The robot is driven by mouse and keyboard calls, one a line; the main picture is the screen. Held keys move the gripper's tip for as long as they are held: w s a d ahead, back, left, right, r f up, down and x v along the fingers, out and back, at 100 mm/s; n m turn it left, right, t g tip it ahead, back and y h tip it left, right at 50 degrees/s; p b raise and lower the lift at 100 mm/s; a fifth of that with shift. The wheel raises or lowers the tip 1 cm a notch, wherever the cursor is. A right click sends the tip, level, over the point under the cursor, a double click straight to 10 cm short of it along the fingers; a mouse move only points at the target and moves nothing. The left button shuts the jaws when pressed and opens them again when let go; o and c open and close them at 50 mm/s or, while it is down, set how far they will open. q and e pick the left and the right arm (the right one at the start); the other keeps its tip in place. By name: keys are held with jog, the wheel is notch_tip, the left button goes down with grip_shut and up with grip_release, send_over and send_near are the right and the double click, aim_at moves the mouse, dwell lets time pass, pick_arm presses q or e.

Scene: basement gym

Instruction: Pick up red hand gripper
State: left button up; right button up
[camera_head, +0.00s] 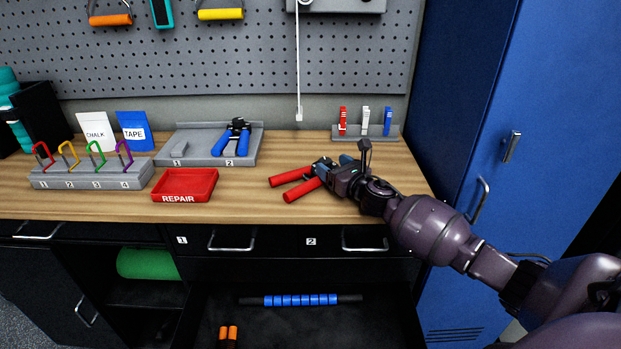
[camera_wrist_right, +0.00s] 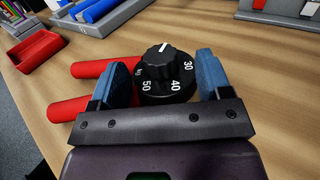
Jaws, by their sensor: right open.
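The red hand gripper (camera_head: 295,188) lies on the wooden bench, its two red handles pointing left. Its black dial (camera_wrist_right: 166,75), marked with numbers such as 30, 40 and 50, shows in the right wrist view. My right gripper (camera_head: 338,167) is over the dial end, coming in from the right. In the wrist view its blue fingers (camera_wrist_right: 164,82) are open, one on each side of the dial. I cannot tell whether they touch it. In the head view my gripper hides part of the dial end. My left gripper is not in view.
A red REPAIR tray (camera_head: 185,186) is left of the hand gripper. A grey holder (camera_head: 205,161) with a blue hand gripper (camera_head: 232,138) stands behind. A small rack (camera_head: 366,133) with red, white and blue items is at the back right. An open drawer (camera_head: 300,325) is below the bench.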

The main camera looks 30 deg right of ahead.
aim_at(330, 164)
jog(key=shift+w+a, duration=0.1)
jog(key=shift+w, duration=1.4)
jog(key=c, duration=1.1)
